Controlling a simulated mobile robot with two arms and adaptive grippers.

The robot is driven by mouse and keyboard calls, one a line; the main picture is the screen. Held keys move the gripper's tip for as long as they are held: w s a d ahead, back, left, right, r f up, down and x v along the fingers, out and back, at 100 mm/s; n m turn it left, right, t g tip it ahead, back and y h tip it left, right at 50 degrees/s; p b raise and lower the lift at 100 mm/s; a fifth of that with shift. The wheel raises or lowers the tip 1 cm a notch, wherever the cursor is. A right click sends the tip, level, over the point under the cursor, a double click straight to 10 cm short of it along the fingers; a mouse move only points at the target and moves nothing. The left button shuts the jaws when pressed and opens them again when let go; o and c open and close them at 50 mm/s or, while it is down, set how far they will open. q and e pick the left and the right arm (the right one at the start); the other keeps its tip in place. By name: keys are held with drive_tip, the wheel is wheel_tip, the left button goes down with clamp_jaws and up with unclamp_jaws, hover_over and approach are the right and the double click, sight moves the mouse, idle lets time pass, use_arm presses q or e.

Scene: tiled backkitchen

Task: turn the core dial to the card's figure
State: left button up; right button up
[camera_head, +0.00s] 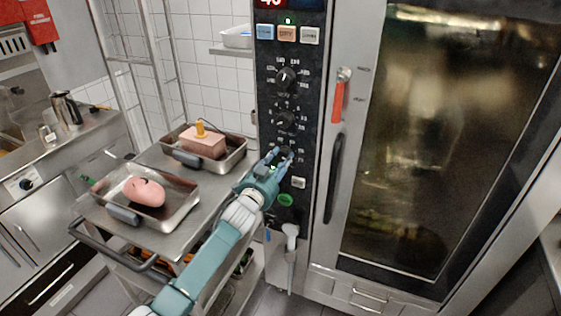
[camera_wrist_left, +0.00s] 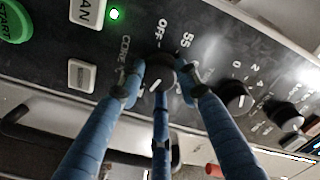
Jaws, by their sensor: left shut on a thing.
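The core dial (camera_wrist_left: 157,77) is a round dark knob with a white pointer line, beside the markings "CORE", "OFF" and "55" on the oven's black panel. My left gripper (camera_head: 279,157) comes up to the lowest dial on the panel. In the wrist view its blue fingers (camera_wrist_left: 158,84) close around the dial from both sides, with a third finger below. The gripper is shut on the dial. The fingers partly cover the dial and nearby markings, so I cannot tell exactly which figure the pointer meets. I cannot make out a card with a readable figure. My right gripper is not in view.
Two more dials (camera_head: 285,78) (camera_head: 285,118) sit above on the panel. A green start button (camera_head: 286,200) lies below. The oven door handle (camera_head: 334,178) is close on the right. A steel cart (camera_head: 180,215) with trays of meat stands left.

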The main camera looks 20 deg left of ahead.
use_arm(q)
drive_tip(key=shift+m, duration=0.6)
drive_tip(key=o, duration=1.2)
drive_tip(key=shift+c, duration=0.2)
drive_tip(key=s, duration=1.2)
drive_tip(key=shift+f, duration=0.15)
